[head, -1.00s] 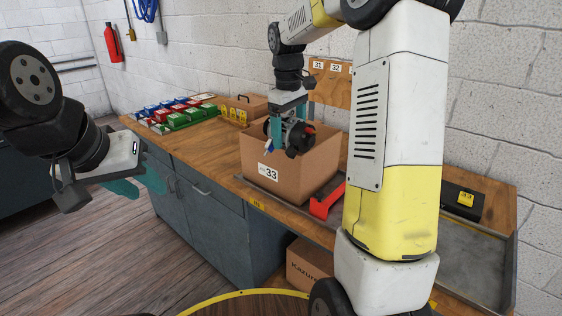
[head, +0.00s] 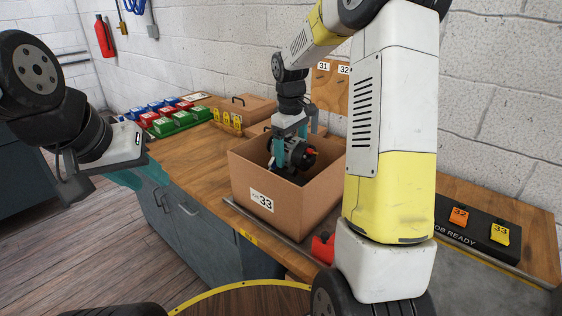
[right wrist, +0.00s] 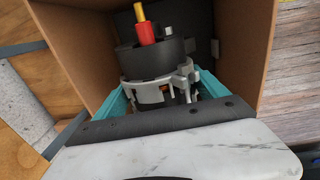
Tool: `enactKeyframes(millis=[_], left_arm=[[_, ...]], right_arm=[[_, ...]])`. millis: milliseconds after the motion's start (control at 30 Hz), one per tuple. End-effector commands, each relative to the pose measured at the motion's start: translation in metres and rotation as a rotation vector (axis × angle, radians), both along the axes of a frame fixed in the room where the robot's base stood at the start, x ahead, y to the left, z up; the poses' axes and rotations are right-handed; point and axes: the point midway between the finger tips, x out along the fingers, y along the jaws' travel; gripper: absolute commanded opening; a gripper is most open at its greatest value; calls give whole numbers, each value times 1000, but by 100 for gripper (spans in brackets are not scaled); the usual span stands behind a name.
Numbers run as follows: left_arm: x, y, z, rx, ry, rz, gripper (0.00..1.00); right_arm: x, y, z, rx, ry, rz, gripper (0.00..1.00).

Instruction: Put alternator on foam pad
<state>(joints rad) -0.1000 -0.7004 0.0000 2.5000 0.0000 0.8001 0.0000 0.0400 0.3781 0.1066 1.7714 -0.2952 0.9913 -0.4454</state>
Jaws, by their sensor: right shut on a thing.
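The alternator (head: 292,153) is a silver and black unit with a red-and-yellow terminal. My right gripper (head: 289,156) is shut on it and holds it inside the open cardboard box marked 33 (head: 240,189), below the rim. In the right wrist view the alternator (right wrist: 157,62) sits between the teal fingers (right wrist: 160,98), with box walls around it. Its underside and the box floor are hidden in the head view, so I cannot tell if it touches anything. I cannot make out a foam pad. My left gripper (head: 146,175) is open and empty, off to the left of the bench.
Red, green and blue bins (head: 172,117) stand at the back left of the bench, near another cardboard box (head: 247,105). A red object (head: 323,247) lies in front of box 33. A black board with tags 32 and 33 (head: 470,229) is at the right.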

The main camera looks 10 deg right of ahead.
Motion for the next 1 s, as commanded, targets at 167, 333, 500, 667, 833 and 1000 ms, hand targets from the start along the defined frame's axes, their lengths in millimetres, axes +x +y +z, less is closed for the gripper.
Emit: enactKeyframes(millis=[167, 333, 500, 667, 833, 1000], left_arm=[[0, 0, 0, 0, 0, 0, 36], [0, 0, 0, 0, 0, 0, 36], [0, 0, 0, 0, 0, 0, 36], [0, 0, 0, 0, 0, 0, 36], [0, 0, 0, 0, 0, 0, 36], [0, 0, 0, 0, 0, 0, 36]], right_arm=[[2, 0, -24, 0, -6, 0, 10], [2, 0, -41, 0, -8, 1, 10], [2, 0, -47, 0, -9, 0, 10], [2, 0, -59, 1, -7, 0, 10], [2, 0, -78, -1, -7, 1, 10], [3, 0, -83, 0, -10, 0, 10]])
